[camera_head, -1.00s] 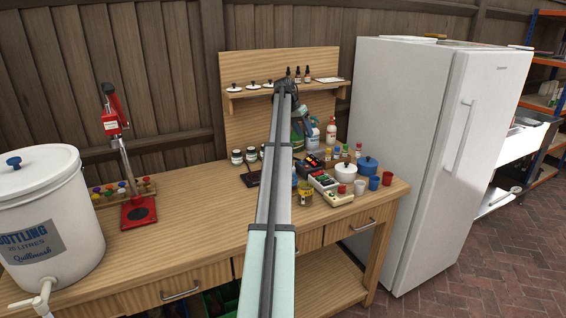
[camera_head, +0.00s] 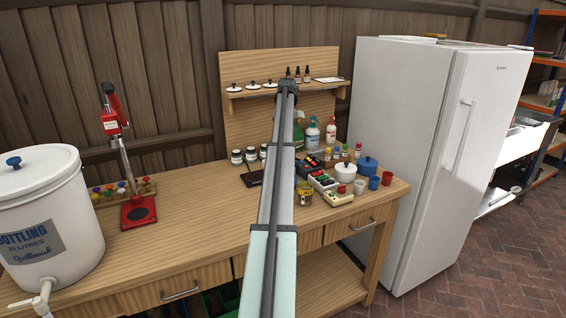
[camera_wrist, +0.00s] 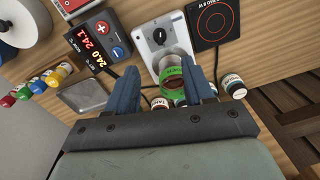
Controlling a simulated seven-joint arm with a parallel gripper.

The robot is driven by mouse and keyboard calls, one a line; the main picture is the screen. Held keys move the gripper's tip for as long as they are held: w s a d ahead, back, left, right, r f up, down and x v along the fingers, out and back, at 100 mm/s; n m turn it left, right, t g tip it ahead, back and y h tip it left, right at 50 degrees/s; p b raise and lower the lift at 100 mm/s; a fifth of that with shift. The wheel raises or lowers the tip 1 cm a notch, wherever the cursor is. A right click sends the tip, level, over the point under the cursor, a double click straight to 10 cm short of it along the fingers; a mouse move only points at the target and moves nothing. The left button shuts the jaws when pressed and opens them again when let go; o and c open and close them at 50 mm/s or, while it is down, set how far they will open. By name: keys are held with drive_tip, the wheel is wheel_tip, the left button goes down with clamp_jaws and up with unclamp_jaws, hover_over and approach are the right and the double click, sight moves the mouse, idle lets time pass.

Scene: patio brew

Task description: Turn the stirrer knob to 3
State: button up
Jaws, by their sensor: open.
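A pale panel (camera_wrist: 178,44) with a black knob (camera_wrist: 159,36) is at top centre in the wrist view, beside a black plate with red rings (camera_wrist: 211,22). It looks like the stirrer. The knob's number marks are too small to read. My gripper (camera_wrist: 162,88) is open. Its two blue fingers point at the panel, apart from the upper knob. In the head view my arm hides the gripper and knob.
A controller with red digits (camera_wrist: 97,45) stands left of the panel. Several small jars (camera_wrist: 232,86) and colour-capped bottles (camera_wrist: 55,74) stand close by. In the head view, spray bottles (camera_head: 312,133) stand behind, and the bench (camera_head: 190,225) is clear at front left.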

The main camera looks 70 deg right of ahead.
drive_tip(key=f, duration=1.2)
drive_tip(key=shift+w+a+f, duration=0.15)
drive_tip(key=shift+w+f, duration=0.05)
drive_tip(key=shift+w, duration=0.05)
drive_tip(key=shift+c, duration=0.4)
clamp_jaws()
